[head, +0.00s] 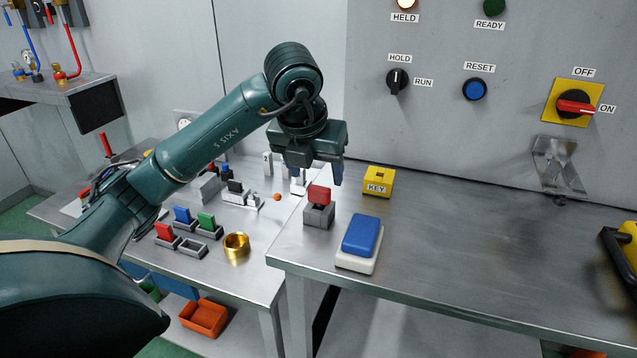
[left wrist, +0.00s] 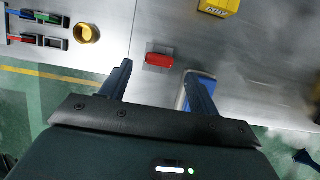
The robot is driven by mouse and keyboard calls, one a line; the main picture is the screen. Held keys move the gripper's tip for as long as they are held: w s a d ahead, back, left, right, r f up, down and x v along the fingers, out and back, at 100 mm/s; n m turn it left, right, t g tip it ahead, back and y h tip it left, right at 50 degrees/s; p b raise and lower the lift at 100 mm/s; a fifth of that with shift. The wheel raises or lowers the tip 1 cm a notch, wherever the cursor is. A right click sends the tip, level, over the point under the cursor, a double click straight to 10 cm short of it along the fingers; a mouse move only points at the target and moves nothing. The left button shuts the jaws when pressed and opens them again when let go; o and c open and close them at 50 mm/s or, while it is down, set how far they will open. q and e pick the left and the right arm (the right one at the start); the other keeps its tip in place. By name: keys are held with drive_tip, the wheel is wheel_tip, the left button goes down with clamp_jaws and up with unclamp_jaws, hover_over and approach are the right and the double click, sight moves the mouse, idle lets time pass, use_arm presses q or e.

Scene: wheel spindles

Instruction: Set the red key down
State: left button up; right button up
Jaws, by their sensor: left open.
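The red key (head: 319,195) sits upright in a small grey holder (head: 318,216) near the left edge of the right-hand table. It also shows as a red bar (left wrist: 159,60) in the left wrist view, with grey behind it. My left gripper (head: 319,172) is open and empty, just above and behind the red key in the head view. In the left wrist view the key appears between and just beyond the two spread fingertips (left wrist: 158,70), apart from both. My right gripper is not in view.
A yellow block labelled KEY (head: 378,188) and a blue-topped white box (head: 361,236) stand near the holder. A brass ring (head: 236,247) and several coloured blocks lie on the left table. A panel with knobs (head: 397,82) rises behind. The right table's middle is clear.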

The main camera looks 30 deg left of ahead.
use_arm(q)
drive_tip(key=p+v, duration=0.1)
drive_tip(key=v, duration=0.5)
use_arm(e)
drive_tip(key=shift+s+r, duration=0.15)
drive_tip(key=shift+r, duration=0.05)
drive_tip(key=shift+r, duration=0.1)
use_arm(q)
drive_tip(key=shift+s, duration=0.15)
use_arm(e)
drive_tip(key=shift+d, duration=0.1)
